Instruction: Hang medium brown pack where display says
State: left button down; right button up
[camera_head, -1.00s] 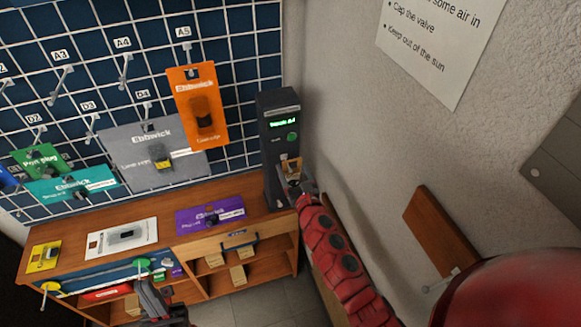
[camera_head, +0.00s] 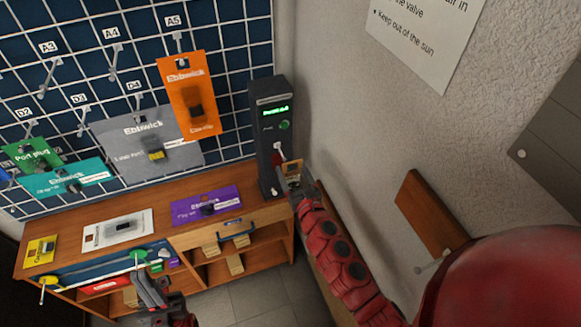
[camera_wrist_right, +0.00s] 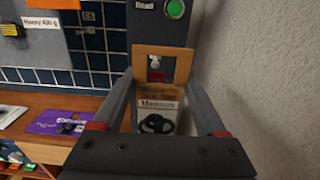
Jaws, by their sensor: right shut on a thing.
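The brown pack (camera_wrist_right: 173,50) is held upright in my right gripper (camera_wrist_right: 157,118), which is shut on it; its hang hole and black contents show in the right wrist view. In the head view, the brown pack (camera_head: 292,168) is beside the lower front of the dark display unit (camera_head: 266,140). Its small green screen (camera_head: 276,111) has blurred text that seems to end in "A4". The hook labelled A4 (camera_head: 113,62) is on the blue wall grid and looks empty. My left gripper (camera_head: 150,292) is low in front of the bench; its opening is unclear.
An orange pack (camera_head: 190,75) hangs at A5, right of A4. A grey pack (camera_head: 130,140) hangs at D4 below. The wooden bench (camera_head: 160,245) carries yellow, white and purple packs. The rough white wall (camera_head: 340,120) is close on the right.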

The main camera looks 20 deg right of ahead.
jog(key=shift+s+d+f+b, duration=0.15)
jog(key=shift+s+b, duration=0.35)
jog(key=shift+s, duration=2.45)
jog(key=shift+r, duration=0.2)
